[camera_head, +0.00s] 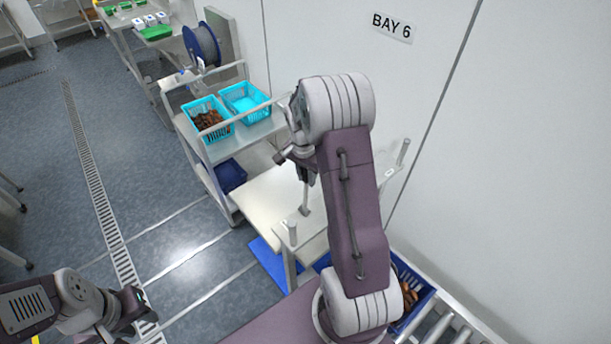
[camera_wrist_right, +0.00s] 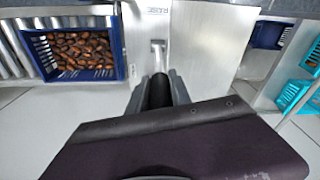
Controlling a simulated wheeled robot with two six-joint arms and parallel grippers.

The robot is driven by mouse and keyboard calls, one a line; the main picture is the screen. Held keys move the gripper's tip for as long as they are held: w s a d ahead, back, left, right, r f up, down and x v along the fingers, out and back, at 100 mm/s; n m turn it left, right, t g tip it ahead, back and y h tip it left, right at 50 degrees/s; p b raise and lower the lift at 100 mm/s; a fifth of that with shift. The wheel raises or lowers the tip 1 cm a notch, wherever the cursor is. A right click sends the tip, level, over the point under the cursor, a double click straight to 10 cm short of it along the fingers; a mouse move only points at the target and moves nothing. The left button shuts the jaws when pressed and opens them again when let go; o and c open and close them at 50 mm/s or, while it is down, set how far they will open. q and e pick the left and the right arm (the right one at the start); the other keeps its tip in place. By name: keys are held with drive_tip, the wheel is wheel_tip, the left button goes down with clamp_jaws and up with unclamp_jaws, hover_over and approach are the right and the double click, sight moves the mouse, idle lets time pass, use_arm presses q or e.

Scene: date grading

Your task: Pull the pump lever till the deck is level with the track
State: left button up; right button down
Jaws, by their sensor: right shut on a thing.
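The pump lever (camera_wrist_right: 158,52) shows in the right wrist view as a metal bar with a black grip. My right gripper (camera_wrist_right: 159,92) is shut around that grip. In the head view my right gripper (camera_head: 304,172) is partly hidden by my arm, and the lever (camera_head: 305,203) shows below it. The pale deck (camera_head: 262,192) lies beside and beneath the gripper. The track (camera_head: 458,330) is a roller conveyor at the lower right; my arm hides where it meets the deck, so I cannot tell their relative heights. My left gripper (camera_head: 137,303) is at the lower left, away from the lever.
A dark blue crate of dates (camera_head: 412,296) stands on the rollers; it also shows in the right wrist view (camera_wrist_right: 108,72). A cart (camera_head: 212,152) carries turquoise baskets (camera_head: 245,101) beyond the deck. The wall is close on the right. The floor left of the deck is clear.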

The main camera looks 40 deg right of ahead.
drive_tip(key=shift+d+r+p, duration=0.15)
drive_tip(key=shift+d+p, duration=0.1)
drive_tip(key=shift+p, duration=0.05)
drive_tip(key=shift+f, duration=0.2)
drive_tip(key=c, duration=1.1)
unclamp_jaws()
drive_tip(key=shift+d, duration=0.1)
drive_tip(key=shift+w, duration=0.15)
drive_tip(key=r, duration=0.3)
drive_tip(key=r+b, duration=0.1)
drive_tip(key=r, duration=0.2)
drive_tip(key=r+b, duration=0.1)
drive_tip(key=r, duration=0.2)
drive_tip(key=shift+s+a, duration=0.2)
drive_tip(key=shift+a, duration=0.2)
drive_tip(key=shift+d, duration=0.1)
